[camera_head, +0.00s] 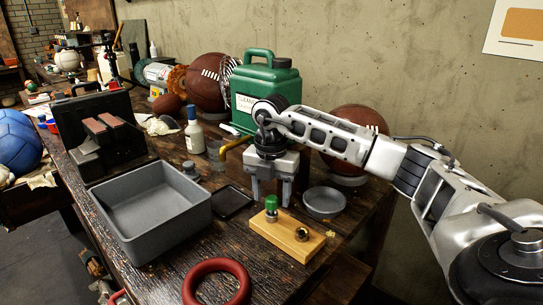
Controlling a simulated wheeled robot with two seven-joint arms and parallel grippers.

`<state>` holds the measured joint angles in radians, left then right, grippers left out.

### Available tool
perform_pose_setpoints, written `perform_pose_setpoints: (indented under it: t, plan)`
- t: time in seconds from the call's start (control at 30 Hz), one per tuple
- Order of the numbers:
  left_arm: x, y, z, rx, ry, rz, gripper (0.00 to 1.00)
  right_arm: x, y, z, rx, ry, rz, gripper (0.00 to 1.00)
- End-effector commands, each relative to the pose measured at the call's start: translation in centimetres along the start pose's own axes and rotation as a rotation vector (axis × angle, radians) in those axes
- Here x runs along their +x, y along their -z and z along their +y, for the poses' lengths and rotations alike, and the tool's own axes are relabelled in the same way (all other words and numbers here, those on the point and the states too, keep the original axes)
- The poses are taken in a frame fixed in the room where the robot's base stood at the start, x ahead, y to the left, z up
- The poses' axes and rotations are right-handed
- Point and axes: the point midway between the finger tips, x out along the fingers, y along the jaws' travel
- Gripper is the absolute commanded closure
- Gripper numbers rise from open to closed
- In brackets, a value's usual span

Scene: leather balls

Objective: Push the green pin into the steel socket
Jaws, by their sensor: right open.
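The green pin (271,203) stands upright at the left end of a light wooden block (288,238), with a metal piece around or beneath its lower part. My left gripper is not in view.
A grey bin (150,250) stands left of the block, with a black tray (233,202) between them. A grey dish (324,203) is behind right. A red ring (217,264) lies in front. A green canister (264,95) and leather balls (206,84) stand behind.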

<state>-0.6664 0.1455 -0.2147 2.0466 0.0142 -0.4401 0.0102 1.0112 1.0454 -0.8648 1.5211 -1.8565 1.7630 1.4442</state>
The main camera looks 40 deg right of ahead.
Motion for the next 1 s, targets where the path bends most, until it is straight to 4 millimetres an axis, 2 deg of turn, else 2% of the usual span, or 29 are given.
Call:
perform_pose_setpoints:
  t: [0.03, 0.3, 0.5, 0.7, 1.0]
  plan:
    - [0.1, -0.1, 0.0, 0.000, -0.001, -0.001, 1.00, -1.3, -0.1, 0.1, 0.000, -0.006, -0.003, 0.48]
    - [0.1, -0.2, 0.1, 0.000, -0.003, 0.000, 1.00, -8.1, 0.0, 0.1, 0.000, -0.006, -0.001, 0.48]
    - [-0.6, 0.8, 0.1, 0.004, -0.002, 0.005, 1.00, -12.1, 0.0, 0.0, 0.000, -0.002, -0.001, 0.48]
    - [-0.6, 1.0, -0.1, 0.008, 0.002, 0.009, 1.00, -13.5, 0.0, 0.0, 0.000, 0.000, 0.000, 0.48]
    - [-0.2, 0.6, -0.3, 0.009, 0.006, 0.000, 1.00, -13.5, 0.0, 0.0, 0.000, 0.000, 0.001, 0.48]
